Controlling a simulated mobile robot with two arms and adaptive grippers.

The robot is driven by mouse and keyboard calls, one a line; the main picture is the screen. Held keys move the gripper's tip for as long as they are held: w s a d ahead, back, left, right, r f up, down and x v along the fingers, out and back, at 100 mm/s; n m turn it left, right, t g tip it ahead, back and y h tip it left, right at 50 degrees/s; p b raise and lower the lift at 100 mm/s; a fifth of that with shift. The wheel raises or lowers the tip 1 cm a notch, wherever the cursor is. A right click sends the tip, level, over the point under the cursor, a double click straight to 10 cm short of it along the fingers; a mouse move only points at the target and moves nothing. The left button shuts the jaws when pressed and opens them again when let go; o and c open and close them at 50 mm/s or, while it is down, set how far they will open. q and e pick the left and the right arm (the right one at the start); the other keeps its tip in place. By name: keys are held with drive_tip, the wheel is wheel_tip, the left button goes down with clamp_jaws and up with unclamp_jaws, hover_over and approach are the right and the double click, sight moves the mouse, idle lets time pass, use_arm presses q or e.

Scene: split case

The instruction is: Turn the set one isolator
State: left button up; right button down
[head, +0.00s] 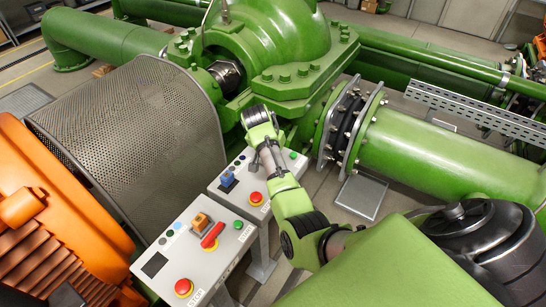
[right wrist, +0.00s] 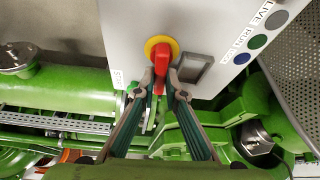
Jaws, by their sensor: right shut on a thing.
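In the head view my right gripper (head: 264,152) is lowered over the far grey control panel (head: 215,192). Its arm comes in from the lower right and hides the isolator there. In the right wrist view my right gripper (right wrist: 163,90) has both fingers closed around a red isolator handle (right wrist: 161,84). In the head view a second red isolator handle (head: 212,235) shows on the near grey control panel (head: 214,262), free of any gripper. My left gripper is not in view.
The near panel has a red emergency button (head: 184,287); the far one has another (head: 256,198). A perforated guard (head: 130,110) and an orange motor (head: 60,225) stand left. A green pump (head: 285,50) stands behind, and a large green pipe (head: 430,155) runs right.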

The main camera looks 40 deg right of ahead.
drive_tip(key=shift+m, duration=0.6)
drive_tip(key=shift+g, duration=0.3)
drive_tip(key=c, duration=2.1)
unclamp_jaws()
drive_tip(key=v, duration=1.2)
drive_tip(key=shift+s+a, duration=0.1)
drive_tip(key=shift+a, duration=0.1)
